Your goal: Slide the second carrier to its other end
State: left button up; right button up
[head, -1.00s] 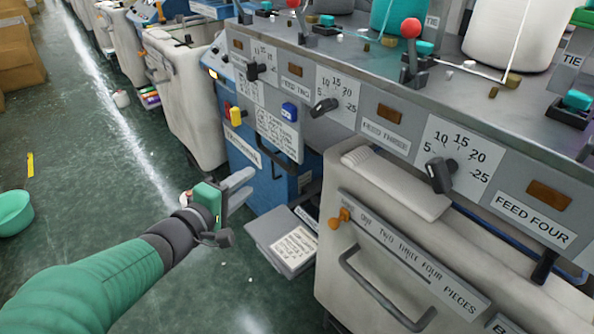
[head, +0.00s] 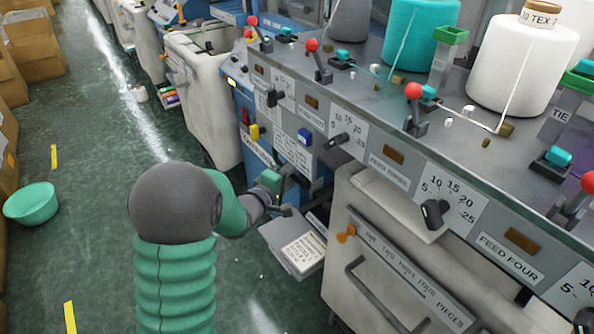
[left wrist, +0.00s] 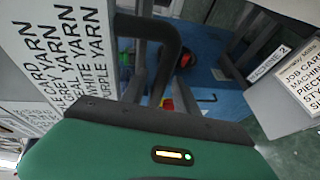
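A row of red-knobbed levers and small teal pieces on black bases (head: 556,158) runs along the grey console top (head: 470,128). No marking tells me which part is the second carrier. Red-knobbed levers stand at the back left (head: 312,46), in the middle (head: 413,92) and at the right edge (head: 588,182). My left gripper (head: 286,186) is low in front of the blue cabinet, well below the console top. In the left wrist view its green body (left wrist: 165,150) faces a dark loop handle (left wrist: 150,28); its finger gap is unclear. My right gripper is out of view.
Large yarn cones in teal (head: 415,40) and white (head: 515,65) stand at the back of the console. A grey tray with a card (head: 300,250) juts out below my gripper. The pale bin (head: 395,270) blocks the lower right.

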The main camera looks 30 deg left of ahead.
pick_arm(q)
jog(key=shift+w+a+f, duration=0.1)
jog(key=shift+w+f, duration=0.05)
jog(key=shift+w, duration=0.8)
grip_shut()
jog(key=shift+s+f, duration=0.1)
jog(key=shift+f, duration=0.15)
dwell(0.5)
